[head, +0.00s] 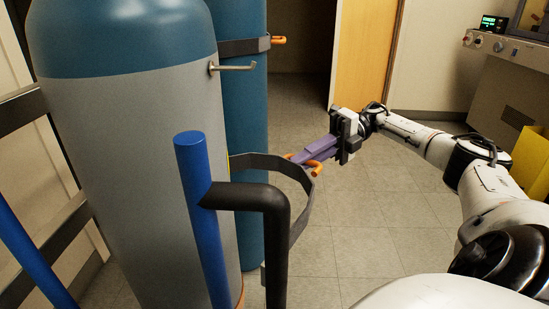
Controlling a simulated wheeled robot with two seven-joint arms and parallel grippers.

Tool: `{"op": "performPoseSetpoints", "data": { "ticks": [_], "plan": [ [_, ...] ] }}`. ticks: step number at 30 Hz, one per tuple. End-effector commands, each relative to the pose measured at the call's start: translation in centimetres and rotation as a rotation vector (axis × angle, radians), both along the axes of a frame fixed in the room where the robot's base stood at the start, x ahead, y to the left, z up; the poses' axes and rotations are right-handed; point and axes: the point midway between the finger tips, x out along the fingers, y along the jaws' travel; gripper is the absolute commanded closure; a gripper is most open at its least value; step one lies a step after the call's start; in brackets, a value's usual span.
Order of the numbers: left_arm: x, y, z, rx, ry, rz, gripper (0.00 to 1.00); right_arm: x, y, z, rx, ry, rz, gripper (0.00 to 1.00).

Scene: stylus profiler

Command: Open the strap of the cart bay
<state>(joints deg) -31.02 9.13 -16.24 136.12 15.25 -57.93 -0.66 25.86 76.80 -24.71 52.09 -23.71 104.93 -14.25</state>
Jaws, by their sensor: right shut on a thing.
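The dark strap (307,208) stands out as a bent loop to the right of the large grey and teal cylinder (130,150), with a gap between its outer part and the cylinder. An orange handle (323,153) sits at the strap's far outer bend. My right gripper (300,159) reaches in from the right, and its purple fingers are shut on the orange handle. The fingertips partly hide the handle and the strap there. The cart's blue post (203,215) and black bent bar (275,225) stand in front of the cylinder and hide part of the strap. My left gripper is out of view.
A second teal cylinder (245,110) stands behind, with its own strap (243,47) and orange handle (279,40). A small metal hook (235,67) sticks out near it. The tiled floor (370,240) is clear right of the cart. A bench with instruments (508,80) stands at the far right.

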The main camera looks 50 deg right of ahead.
Motion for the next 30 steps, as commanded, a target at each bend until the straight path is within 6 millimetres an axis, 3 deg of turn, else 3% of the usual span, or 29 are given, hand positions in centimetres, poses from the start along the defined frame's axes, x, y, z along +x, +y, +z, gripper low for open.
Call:
{"op": "performPoseSetpoints", "data": {
  "ticks": [13,14,17,26,30],
  "plan": [
    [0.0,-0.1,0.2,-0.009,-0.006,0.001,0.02,-0.3,-0.4,0.1,0.001,-0.002,0.001,1.00],
    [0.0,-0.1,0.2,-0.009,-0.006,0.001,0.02,-0.3,-0.4,0.1,0.001,-0.002,0.001,0.88],
    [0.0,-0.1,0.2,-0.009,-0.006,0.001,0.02,-0.3,-0.4,0.0,0.000,-0.002,0.001,0.71],
    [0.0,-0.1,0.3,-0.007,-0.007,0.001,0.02,-0.3,-0.4,0.1,0.000,-0.001,0.002,0.71],
    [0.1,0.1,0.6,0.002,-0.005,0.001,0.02,-0.3,-0.4,1.5,-0.002,-0.002,0.002,0.71]
  ]
}}
